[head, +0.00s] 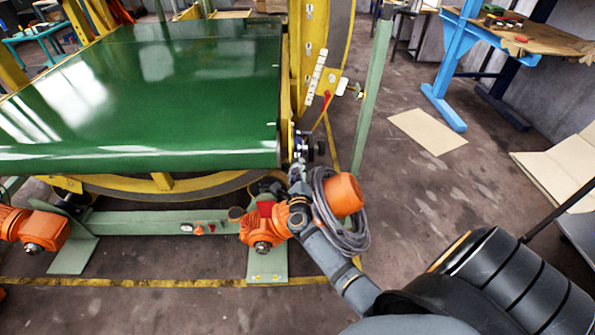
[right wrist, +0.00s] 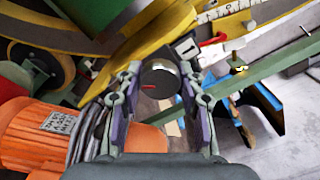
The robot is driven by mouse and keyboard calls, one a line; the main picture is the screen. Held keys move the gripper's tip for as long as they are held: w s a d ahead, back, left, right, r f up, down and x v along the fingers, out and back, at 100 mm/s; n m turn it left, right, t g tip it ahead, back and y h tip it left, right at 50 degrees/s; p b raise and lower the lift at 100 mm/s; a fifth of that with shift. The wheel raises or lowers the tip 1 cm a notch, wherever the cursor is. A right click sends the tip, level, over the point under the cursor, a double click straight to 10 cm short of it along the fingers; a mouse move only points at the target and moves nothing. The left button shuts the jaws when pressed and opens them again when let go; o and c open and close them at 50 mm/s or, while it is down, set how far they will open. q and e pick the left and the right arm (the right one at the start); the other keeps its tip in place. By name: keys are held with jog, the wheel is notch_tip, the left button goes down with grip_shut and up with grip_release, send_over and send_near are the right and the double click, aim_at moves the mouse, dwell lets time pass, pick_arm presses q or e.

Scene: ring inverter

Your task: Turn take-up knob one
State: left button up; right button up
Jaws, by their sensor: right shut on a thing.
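A dark round knob (right wrist: 159,80) with a small red mark on its face shows in the right wrist view, below the yellow frame. My right gripper (right wrist: 160,88) is shut on this knob, one finger on each side of it. In the head view my right gripper (head: 300,150) is small, at the right end of the green belt by the yellow upright. The knob is hard to tell from the gripper's dark parts there. No label reads on the knob. My left gripper is in neither view.
The green belt (head: 150,95) fills the upper left. An orange housing (head: 344,194) with coiled grey cable is close to my right wrist. A green post (head: 374,90) stands just right of the machine. Floor farther right is mostly open, with a flat cardboard sheet (head: 428,131).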

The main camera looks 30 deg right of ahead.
jog(key=shift+f, duration=0.15)
jog(key=o, duration=1.2)
jog(key=v, duration=1.2)
jog(key=shift+s, duration=0.1)
